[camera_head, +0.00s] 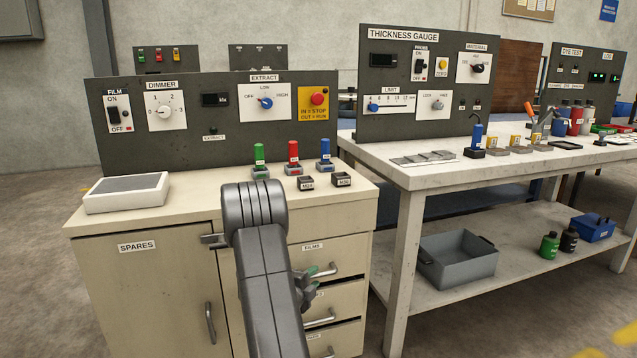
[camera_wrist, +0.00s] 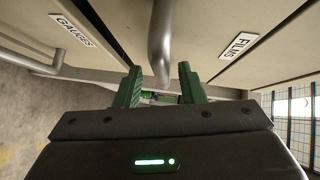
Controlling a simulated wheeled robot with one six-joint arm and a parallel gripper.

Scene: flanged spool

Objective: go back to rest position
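My gripper (camera_head: 309,278) is at the front of the cabinet, beside the metal handle (camera_head: 325,269) of the drawer labelled FILMS. In the wrist view, the two green fingers of my gripper (camera_wrist: 159,68) stand apart. The drawer handle (camera_wrist: 161,45) runs down the picture into the gap between the fingertips. I see no finger pressed on it, but cannot tell how deep it reaches between them. The FILMS drawer front (camera_wrist: 255,40) is close by. My own arm hides part of the cabinet in the head view.
The cabinet with a SPARES door (camera_head: 150,275) has a white tray (camera_head: 127,192) and several coloured plungers on top. More drawer handles (camera_head: 319,318) lie below my gripper. A white workbench (camera_head: 400,178) stands at the right, with a grey bin (camera_head: 457,262) on its lower shelf.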

